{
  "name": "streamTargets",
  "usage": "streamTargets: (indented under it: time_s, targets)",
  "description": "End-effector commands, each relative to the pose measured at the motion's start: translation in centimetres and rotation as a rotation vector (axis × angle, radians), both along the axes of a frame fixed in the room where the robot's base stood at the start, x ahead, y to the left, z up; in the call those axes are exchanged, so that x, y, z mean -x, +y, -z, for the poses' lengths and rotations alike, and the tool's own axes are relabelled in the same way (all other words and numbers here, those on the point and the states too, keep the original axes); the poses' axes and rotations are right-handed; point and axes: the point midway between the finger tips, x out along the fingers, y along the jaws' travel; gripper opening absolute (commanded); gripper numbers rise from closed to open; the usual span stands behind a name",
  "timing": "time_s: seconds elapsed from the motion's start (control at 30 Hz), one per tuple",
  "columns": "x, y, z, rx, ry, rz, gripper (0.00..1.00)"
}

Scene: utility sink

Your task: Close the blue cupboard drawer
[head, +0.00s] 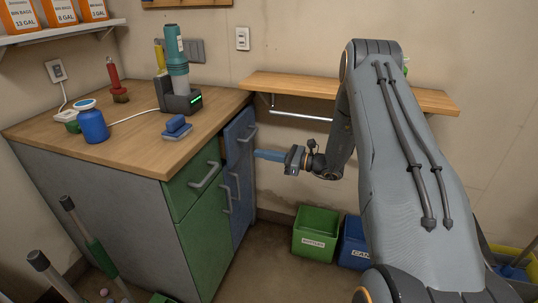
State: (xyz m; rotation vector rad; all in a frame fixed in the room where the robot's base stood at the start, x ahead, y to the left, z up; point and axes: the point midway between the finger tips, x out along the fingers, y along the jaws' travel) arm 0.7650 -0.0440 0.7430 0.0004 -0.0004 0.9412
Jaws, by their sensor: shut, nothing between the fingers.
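The blue drawer (236,139) is at the top of the far section of the cupboard, right of a green drawer (190,186), with a grey handle on its front. Its front seems to stand out slightly past the counter edge, but this angle does not show the gap clearly. My gripper (262,154) is shut and empty, pointing left, with its tip close to the blue front below and right of the handle. I cannot tell whether it touches.
The wooden countertop (135,132) holds a blue jar, a green cylinder device and a blue block. A wooden wall shelf (300,86) with a metal rail is behind my arm. A green bin (315,233) and a blue bin (354,243) stand on the floor below.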

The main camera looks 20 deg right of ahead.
Motion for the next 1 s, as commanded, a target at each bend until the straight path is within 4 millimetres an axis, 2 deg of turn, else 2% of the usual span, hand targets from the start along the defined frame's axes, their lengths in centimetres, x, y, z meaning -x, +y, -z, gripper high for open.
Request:
streamTargets:
  time_s: [0.03, 0.2, 0.43, 0.63, 1.0]
  targets:
    - [-0.6, 1.0, -0.1, 0.000, 0.000, -0.004, 0.00]
    - [-2.5, 3.7, -0.1, 0.000, 0.000, -0.004, 0.00]
    - [-4.4, 6.3, 0.0, 0.001, 0.001, -0.002, 0.00]
    - [-5.1, 7.1, 0.0, 0.001, 0.001, -0.001, 0.00]
    - [-5.3, 7.1, 0.0, 0.001, 0.001, 0.000, 0.00]
